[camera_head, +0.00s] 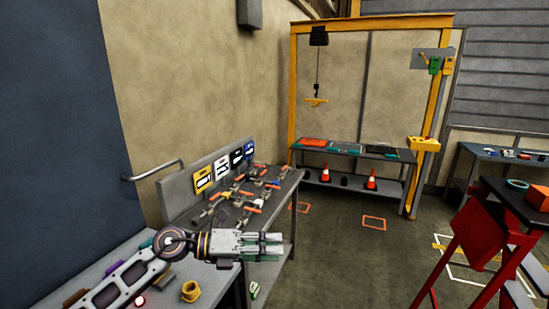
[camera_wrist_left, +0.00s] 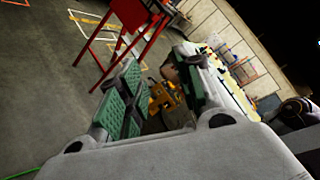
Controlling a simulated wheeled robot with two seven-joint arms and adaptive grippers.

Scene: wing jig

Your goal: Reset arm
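My left arm comes in from the lower left in the head view. Its gripper (camera_head: 277,246) points right, in front of the near bench's right end. The two fingers lie parallel with a gap between them. In the left wrist view the gripper (camera_wrist_left: 160,88) shows its green-padded fingers apart, with no object clearly held. A yellow item shows in the gap, seemingly beyond the fingers. My right gripper is in neither view.
The bench (camera_head: 290,188) along the wall holds several orange-handled tools, with a yellow nut (camera_head: 191,291) near my left arm. A red stand (camera_head: 487,240) is at right. The floor between is mostly clear.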

